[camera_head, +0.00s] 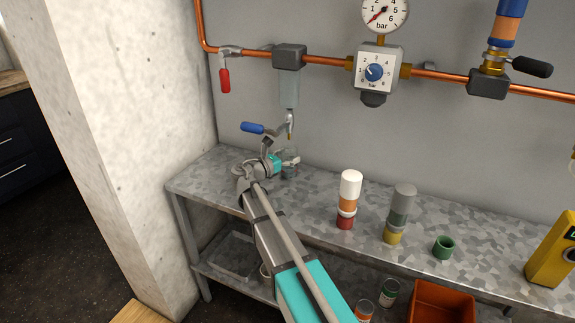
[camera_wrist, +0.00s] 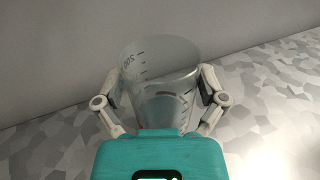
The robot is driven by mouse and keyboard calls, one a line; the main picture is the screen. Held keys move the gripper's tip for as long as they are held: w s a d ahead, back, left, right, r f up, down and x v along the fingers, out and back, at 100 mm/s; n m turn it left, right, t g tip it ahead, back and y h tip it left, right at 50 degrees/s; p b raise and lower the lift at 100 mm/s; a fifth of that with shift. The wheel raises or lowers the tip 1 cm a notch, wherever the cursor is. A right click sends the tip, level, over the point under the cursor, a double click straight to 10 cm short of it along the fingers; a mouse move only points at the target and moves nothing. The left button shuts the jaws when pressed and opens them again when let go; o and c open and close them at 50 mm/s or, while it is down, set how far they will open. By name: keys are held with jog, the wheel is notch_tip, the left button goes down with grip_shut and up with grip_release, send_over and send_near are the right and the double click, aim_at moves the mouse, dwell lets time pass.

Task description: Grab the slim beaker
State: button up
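A clear beaker (camera_wrist: 160,55) with dark graduation marks stands between the two fingers of my gripper (camera_wrist: 161,80) in the wrist view. The fingers flank it left and right, close to its walls; whether they press on it I cannot tell. Its lower part is partly hidden by my gripper's teal body. In the head view, the beaker (camera_head: 289,170) stands at the left end of the metal bench, mostly covered by my gripper (camera_head: 285,160). It is below the tap nozzle.
The bench (camera_head: 325,225) also bears a white, orange and red stack (camera_head: 349,185), a grey and yellow stack (camera_head: 402,200), a green cup (camera_head: 444,247) and a yellow device (camera_head: 553,250). The wall lies behind.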

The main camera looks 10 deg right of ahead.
jog(key=c, duration=0.6)
jog(key=shift+r+p, duration=0.35)
jog(key=shift+r, duration=0.05)
